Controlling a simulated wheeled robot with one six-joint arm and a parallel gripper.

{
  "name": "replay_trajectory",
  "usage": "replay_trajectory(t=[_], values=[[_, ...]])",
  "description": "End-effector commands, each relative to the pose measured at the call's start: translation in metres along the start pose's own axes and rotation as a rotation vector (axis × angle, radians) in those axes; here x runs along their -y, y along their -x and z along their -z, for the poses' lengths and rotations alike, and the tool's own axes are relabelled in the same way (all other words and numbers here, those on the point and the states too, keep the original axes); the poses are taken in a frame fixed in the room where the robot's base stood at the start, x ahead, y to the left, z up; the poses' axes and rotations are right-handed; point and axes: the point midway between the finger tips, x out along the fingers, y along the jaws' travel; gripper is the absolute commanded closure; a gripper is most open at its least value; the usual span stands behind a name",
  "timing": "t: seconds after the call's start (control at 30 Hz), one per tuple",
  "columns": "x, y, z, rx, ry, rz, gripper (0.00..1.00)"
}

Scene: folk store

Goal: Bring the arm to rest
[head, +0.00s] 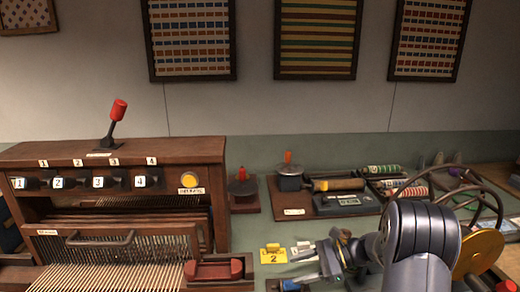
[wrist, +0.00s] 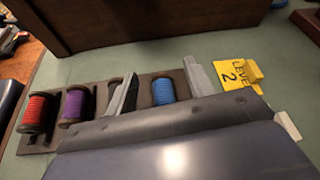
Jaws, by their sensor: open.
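My arm (head: 418,245) reaches in from the lower right of the head view, bent, with my gripper (head: 303,264) low over the green bench. In the wrist view my gripper (wrist: 162,72) is open, its two grey fingers apart. A blue spool (wrist: 167,91) shows between the fingers in that view. It sits in a dark spool rack (wrist: 45,85); I cannot tell how far below the fingertips it is. Nothing is visibly held. My arm's housing hides the near part of the wrist view.
A wooden loom (head: 115,155) stands left. A yellow tag marked 2 (head: 273,254) is beside my gripper. A tool tray (head: 295,198) lies behind, and a wheel (head: 480,195) stands close to my arm. Red (wrist: 38,112) and purple (wrist: 75,106) spools share the rack.

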Motion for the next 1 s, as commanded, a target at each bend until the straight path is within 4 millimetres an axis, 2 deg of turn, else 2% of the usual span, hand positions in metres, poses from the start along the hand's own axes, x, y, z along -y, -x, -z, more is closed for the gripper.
replay_trajectory(t=[0.2,0.4,0.77,1.0], values=[[-0.006,-0.011,0.027,0.001,-0.005,-0.001,0.49],[-0.008,-0.015,0.035,0.001,-0.003,-0.001,0.49],[-0.009,-0.015,0.035,0.002,-0.003,-0.003,0.49],[-0.013,-0.019,0.019,-0.002,0.033,-0.024,0.49]])
